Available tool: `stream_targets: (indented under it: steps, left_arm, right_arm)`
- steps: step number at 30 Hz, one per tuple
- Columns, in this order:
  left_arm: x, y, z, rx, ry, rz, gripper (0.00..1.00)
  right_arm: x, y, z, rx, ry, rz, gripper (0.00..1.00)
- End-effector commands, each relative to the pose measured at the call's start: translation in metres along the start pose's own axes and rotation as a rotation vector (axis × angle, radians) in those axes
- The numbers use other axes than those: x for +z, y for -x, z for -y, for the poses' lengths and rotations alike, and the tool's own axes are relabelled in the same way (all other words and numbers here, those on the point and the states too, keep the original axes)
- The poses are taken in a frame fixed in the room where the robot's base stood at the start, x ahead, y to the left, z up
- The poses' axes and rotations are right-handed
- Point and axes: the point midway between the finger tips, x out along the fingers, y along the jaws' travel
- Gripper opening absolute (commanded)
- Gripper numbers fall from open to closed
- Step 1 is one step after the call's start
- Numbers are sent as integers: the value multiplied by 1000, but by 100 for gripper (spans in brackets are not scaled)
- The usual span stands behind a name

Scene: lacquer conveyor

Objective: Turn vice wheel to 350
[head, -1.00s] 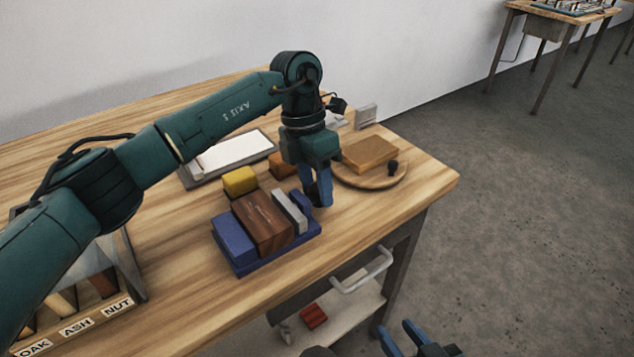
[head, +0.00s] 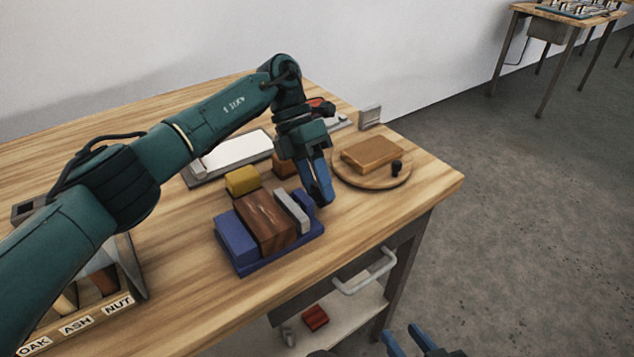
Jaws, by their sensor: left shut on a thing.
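The blue vice (head: 238,243) stands on the wooden workbench, with a dark brown wood block (head: 264,222) between its blue jaw and a grey plate (head: 292,211). My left gripper (head: 322,197) reaches down at the vice's right end, tilted, with its blue fingers shut on a part there. That part is most likely the vice wheel, but the fingers hide it and I cannot read any marking. My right gripper (head: 408,342) shows at the bottom edge, away from the bench, with its blue fingers apart and nothing seen between them.
A round board (head: 345,178) with a tan block (head: 372,154) and a black knob (head: 397,167) lies right of my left gripper. A yellow block (head: 242,180) and a white-topped tray (head: 236,155) lie behind the vice. A labelled bin (head: 92,320) stands at left.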

Motion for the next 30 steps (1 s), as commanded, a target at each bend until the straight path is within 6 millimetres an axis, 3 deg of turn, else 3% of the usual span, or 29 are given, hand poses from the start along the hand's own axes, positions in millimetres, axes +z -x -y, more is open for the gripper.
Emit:
stream_targets:
  steps: [3, 4, 11, 20, 30]
  left_arm:
    - [1, 2, 1, 2, -2, 3, 18]
    - [1, 2, 1, 2, -1, 3, 42]
    - [0, 1, 0, 2, 0, 2, 61]
    - [0, 3, 0, 2, 1, 1, 62]
    - [1, 53, 1, 4, 1, 4, 62]
  right_arm:
    - [0, 0, 0, 0, 0, -1, 36]
    - [0, 0, 0, 0, 0, -1, 36]
    - [-1, -1, 0, -1, 1, -4, 36]
    - [-1, -1, 0, -2, 1, -4, 36]
    - [-1, -2, 0, -1, 5, -15, 36]
